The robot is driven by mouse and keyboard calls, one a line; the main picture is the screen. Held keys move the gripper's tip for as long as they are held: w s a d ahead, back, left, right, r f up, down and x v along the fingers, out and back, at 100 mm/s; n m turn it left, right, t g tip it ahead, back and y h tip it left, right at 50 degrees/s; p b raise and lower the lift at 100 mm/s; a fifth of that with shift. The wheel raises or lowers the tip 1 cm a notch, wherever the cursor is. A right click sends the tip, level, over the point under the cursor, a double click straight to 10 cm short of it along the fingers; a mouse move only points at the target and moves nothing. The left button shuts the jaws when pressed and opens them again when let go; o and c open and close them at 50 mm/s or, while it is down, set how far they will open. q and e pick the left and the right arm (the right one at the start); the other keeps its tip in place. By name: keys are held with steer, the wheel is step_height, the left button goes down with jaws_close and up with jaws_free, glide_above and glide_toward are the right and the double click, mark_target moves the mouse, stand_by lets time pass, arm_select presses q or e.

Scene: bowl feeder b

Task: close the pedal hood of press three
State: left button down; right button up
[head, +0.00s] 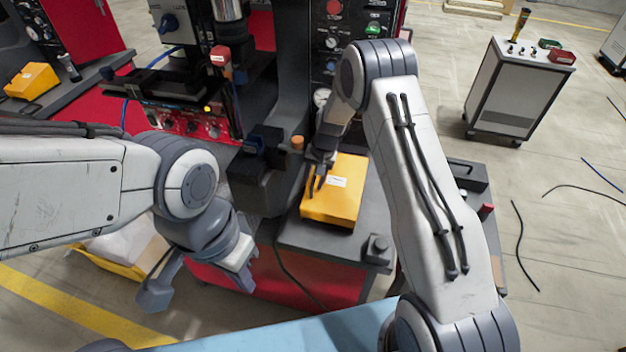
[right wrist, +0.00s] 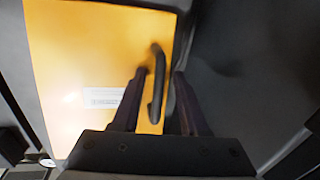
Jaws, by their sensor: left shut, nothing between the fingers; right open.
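A yellow hood (head: 336,205) with a white label sits on the dark top of the press base in the middle of the head view. It fills much of the right wrist view (right wrist: 75,60), with a black bar handle (right wrist: 157,85) near its right edge. My right gripper (head: 318,182) is open at the hood's left side. In the wrist view its fingers (right wrist: 160,90) lie on either side of the handle; contact is unclear. My left gripper (head: 152,292) is shut and empty, low at the left, away from the hood. How far the hood is open is unclear.
The press column with buttons (head: 335,8) rises behind the hood. A dark block (head: 378,247) stands at the base's front right corner. Another yellow hood (head: 32,80) is at far left. A grey cabinet (head: 515,90) stands right; cables lie on otherwise open floor.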

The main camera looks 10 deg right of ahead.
steer(key=shift+d+r, duration=0.15)
steer(key=shift+r, duration=0.35)
step_height(320, 180, up, 9)
steer(key=d+b, duration=0.1)
steer(key=b, duration=0.1)
steer(key=shift+s+d+r+b, duration=0.15)
steer(key=shift+s+d+b, duration=0.2)
steer(key=shift+s, duration=0.1)
